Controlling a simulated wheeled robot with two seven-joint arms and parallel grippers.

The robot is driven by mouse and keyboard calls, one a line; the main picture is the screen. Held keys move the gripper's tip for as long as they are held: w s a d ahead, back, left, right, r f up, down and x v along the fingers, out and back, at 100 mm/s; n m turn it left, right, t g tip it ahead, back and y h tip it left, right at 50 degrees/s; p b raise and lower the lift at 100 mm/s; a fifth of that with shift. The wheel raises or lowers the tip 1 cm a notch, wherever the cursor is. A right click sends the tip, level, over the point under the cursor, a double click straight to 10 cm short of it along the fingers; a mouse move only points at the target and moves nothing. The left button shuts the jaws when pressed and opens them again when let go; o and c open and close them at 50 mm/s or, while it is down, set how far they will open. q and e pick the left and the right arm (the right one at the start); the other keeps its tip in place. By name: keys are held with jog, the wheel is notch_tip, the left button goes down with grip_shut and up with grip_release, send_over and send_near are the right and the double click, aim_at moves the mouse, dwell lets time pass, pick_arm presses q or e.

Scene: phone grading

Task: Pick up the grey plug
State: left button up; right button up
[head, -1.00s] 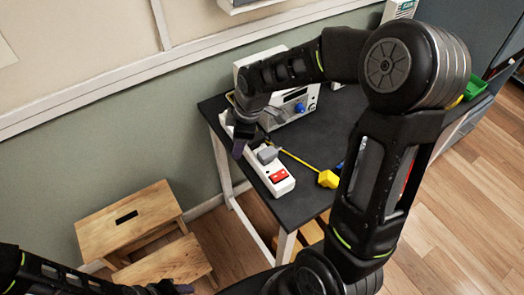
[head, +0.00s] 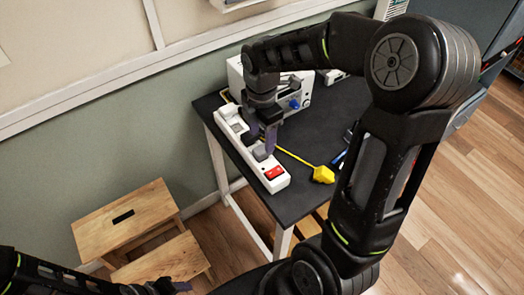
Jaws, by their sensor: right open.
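The grey plug (head: 260,154) sits on the white power strip (head: 231,126), just behind the strip's red switch (head: 274,173). My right gripper (head: 262,143) points down over the strip, with its fingertips right at the plug. It is open. The gripper partly hides the plug and the strip, and I cannot tell whether the fingers are around the plug or beside it. My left gripper (head: 176,287) is low at the bottom edge, away from the table, and mostly cut off; its jaws are unclear.
The strip lies along the left edge of the dark table (head: 288,205). A white device with a blue knob (head: 294,104) stands behind my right gripper. A yellow object (head: 323,174) with a yellow cord lies to the right. A wooden step stool (head: 125,215) stands on the floor at left.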

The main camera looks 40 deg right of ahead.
aim_at(262, 149)
jog(key=shift+f+p, duration=0.6)
jog(key=shift+f, duration=2)
grip_shut()
